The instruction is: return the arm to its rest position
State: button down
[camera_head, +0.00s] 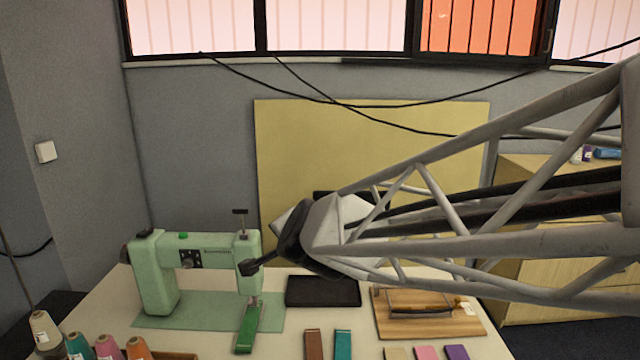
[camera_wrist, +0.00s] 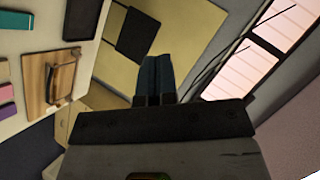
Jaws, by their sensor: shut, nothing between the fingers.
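My gripper (camera_head: 250,267) is at the end of my arm, which reaches in from the right over the table. In the head view its fingers point left and overlap the needle end of the sewing machine; whether they touch it I cannot tell. In the wrist view the two dark fingers (camera_wrist: 155,77) lie side by side, shut and empty. The cloth table (camera_head: 215,342) is below the arm.
A green sewing machine (camera_head: 155,275) stands at the left on a green mat (camera_head: 190,318). A black tray (camera_head: 323,291) and a wooden board (camera_head: 430,327) lie under my arm. Thread spools (camera_head: 107,347) stand front left. A yellow panel (camera_head: 370,140) leans behind.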

jog(key=s+d+f+n+g+h, duration=0.2)
jog(key=s+d+f+n+g, duration=0.1)
jog(key=s+d, duration=0.9)
jog(key=s+d+f+n+g+h, duration=0.2)
jog(key=s+d+f+n+g, duration=0.2)
jog(key=s+d, duration=0.8)
jog(key=shift+s+d+f+n+g+h, duration=0.2)
jog(key=shift+s+f+n+g+h, duration=0.25)
jog(key=shift+g, duration=0.65)
